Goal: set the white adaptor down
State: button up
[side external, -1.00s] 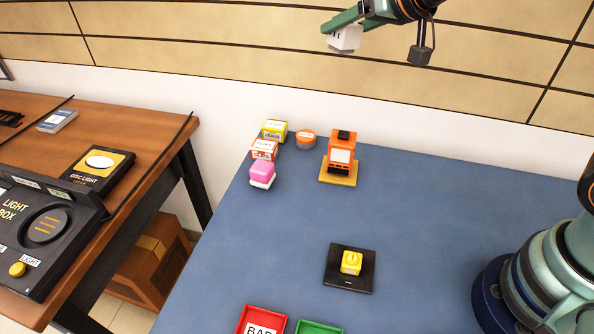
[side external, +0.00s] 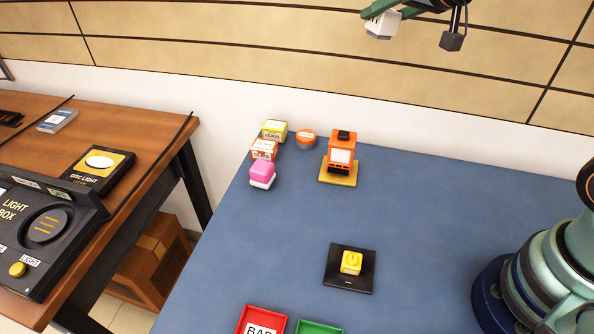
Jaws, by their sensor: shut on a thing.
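The white adaptor (side external: 383,25) is a small pale block at the top of the side view. My gripper (side external: 380,11) is shut on it and holds it high, in front of the tan wall panels. The adaptor is clear of the blue table (side external: 250,240). The upper part of my gripper is cut off by the top edge of the picture.
A black pad with a yellow block (side external: 351,262) lies mid-table. An orange device (side external: 342,150), a pink-and-white block (side external: 262,174) and small boxes stand at the back. Red (side external: 250,311) and green (side external: 318,326) trays sit at the front. The right-centre table is clear.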

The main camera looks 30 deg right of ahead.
jog(key=a+y, duration=0.1)
jog(key=a, duration=0.2)
jog(key=a+f+n, duration=0.1)
jog(key=a, duration=0.3)
jog(key=w+a+f+n+y, duration=0.1)
jog(key=a, duration=0.2)
jog(key=shift+a+y, duration=0.3)
jog(key=n+g+y, duration=0.4)
jog(key=n+y, duration=0.2)
jog(key=n, duration=0.2)
send_over(220, 279)
notch_tip(220, 279, down, 8)
jog(key=shift+r, duration=0.1)
notch_tip(220, 279, down, 20)
jog(key=shift+r, duration=0.15)
jog(key=o, duration=1.4)
jog(key=shift+f, duration=0.2)
